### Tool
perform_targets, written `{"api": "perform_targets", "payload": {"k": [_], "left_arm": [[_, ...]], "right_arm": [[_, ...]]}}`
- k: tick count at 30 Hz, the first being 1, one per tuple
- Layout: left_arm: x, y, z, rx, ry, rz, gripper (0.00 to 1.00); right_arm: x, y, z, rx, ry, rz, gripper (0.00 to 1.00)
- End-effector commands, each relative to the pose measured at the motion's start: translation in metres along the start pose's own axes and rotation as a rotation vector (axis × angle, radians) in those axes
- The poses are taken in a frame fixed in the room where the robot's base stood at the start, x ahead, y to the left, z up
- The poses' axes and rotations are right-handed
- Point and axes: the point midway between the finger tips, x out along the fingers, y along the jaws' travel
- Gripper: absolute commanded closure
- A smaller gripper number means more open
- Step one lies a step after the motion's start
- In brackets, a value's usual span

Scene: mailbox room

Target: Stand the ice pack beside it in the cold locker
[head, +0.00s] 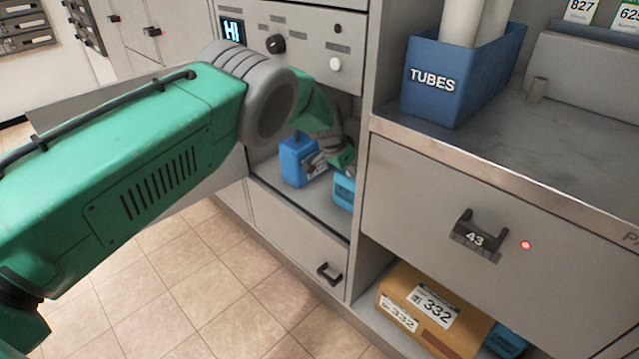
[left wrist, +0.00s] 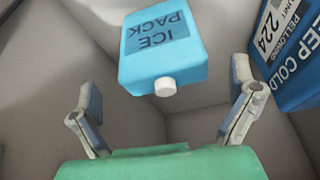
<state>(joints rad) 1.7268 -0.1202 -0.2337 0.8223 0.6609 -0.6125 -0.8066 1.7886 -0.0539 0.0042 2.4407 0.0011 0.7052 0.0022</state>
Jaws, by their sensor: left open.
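The ice pack (left wrist: 160,48) is a light blue flat bottle with a white cap. In the left wrist view its cap points toward my palm and its label is upside down. In the head view part of it (head: 343,193) shows at the right side of the open cold locker (head: 262,165). A darker blue "KEEP COLD" parcel (left wrist: 292,50) stands in the locker, left of the pack in the head view (head: 295,160). My left gripper (left wrist: 164,82) is open, its fingers apart on either side of the pack's cap end, with visible gaps. My right gripper is not in view.
The locker door (head: 130,88) hangs open behind my left arm. A control panel (head: 300,45) is above the opening. At right are a blue TUBES bin (head: 433,85) on a counter and a closed drawer (head: 480,237). A cardboard parcel (head: 415,312) lies on the shelf below.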

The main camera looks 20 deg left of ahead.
Motion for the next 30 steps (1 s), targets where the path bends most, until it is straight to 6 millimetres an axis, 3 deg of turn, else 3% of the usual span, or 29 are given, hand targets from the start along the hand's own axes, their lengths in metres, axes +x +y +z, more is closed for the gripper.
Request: {"api": "perform_targets", "payload": {"k": [1,2,21,30], "left_arm": [[-0.021,-0.001,-0.004,-0.004,0.002,0.001,0.00],[-0.028,-0.001,-0.004,-0.003,0.002,0.001,0.00],[-0.061,0.003,0.099,-0.003,-0.002,0.000,0.00],[-0.064,0.005,0.110,0.002,-0.001,-0.003,0.00]], "right_arm": [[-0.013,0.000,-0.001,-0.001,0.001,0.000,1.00],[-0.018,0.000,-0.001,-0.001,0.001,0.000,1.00],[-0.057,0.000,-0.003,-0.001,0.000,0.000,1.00],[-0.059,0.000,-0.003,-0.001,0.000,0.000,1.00]]}}
